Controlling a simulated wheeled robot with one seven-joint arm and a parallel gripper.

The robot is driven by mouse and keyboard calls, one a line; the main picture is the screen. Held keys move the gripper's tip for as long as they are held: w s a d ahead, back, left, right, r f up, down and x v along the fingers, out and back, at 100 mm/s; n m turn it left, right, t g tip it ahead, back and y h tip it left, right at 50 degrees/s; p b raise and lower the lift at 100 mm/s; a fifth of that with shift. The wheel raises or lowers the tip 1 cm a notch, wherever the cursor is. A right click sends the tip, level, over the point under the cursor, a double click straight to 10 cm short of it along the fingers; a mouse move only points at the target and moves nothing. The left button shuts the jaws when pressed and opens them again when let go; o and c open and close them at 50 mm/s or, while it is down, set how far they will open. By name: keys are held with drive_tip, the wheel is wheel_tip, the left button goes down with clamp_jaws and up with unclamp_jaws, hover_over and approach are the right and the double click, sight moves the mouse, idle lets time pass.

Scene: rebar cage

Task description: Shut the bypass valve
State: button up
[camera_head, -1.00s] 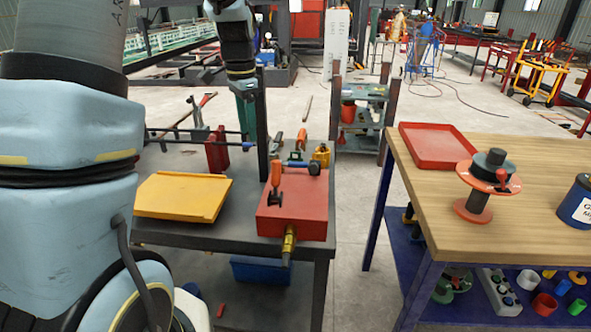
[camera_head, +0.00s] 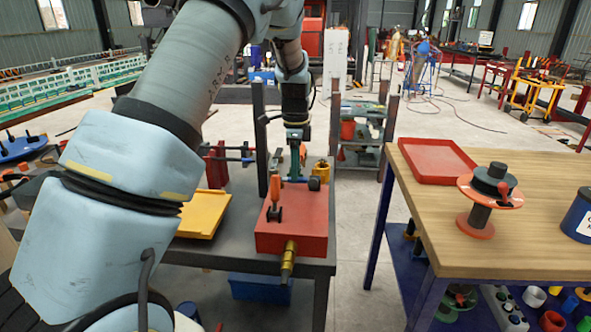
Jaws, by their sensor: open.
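A red box (camera_head: 305,215) sits at the front right of the dark table. A small upright orange handle (camera_head: 275,188) stands on a black fitting at its top left. A blue lever with a black end (camera_head: 314,183) lies along its back edge. A brass fitting (camera_head: 288,262) sticks out of its front. No label shows which one is the bypass valve. My gripper (camera_head: 294,176) points down over the back of the box, open, near the blue lever and partly covering it. Whether it touches the lever I cannot tell. An orange handle (camera_head: 303,155) stands behind.
A yellow tray (camera_head: 202,214) lies left of the box, partly behind my arm. A dark post (camera_head: 261,140) rises behind the box. A yellow block (camera_head: 321,172) stands at its back right. A wooden bench (camera_head: 480,235) with a red tray (camera_head: 438,161) is at the right, across a gap.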

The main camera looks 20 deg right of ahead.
drive_tip(key=shift+f, duration=0.85)
drive_tip(key=shift+c, duration=0.2)
clamp_jaws()
idle(0.7)
